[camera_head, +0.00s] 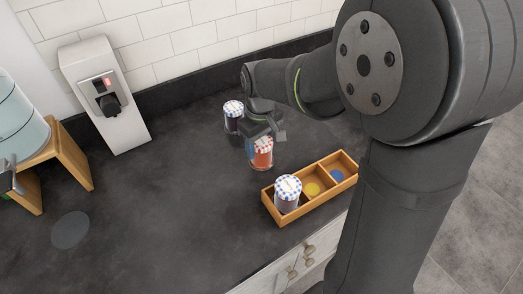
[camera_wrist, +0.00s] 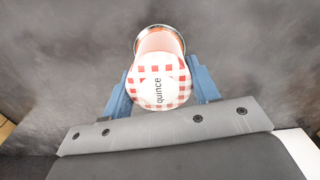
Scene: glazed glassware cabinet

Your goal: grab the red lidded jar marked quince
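The red jar (camera_head: 261,156) stands on the dark counter with a red-and-white checked lid. In the wrist view, the lid (camera_wrist: 160,88) reads "quince" and faces the camera, and the jar's glass body shows beyond it. My gripper (camera_head: 262,132) is over the jar in the head view and partly covers its top. In the wrist view, the blue fingers of my gripper (camera_wrist: 160,80) stand on either side of the lid, apart, with narrow gaps beside it. Contact with the glass is not visible.
A dark jar with a blue-checked lid (camera_head: 233,115) stands close behind, to the left. A wooden tray (camera_head: 297,209) in front holds another blue-lidded jar (camera_head: 288,193) and has yellow and blue discs in its other compartments. The left counter is mostly clear.

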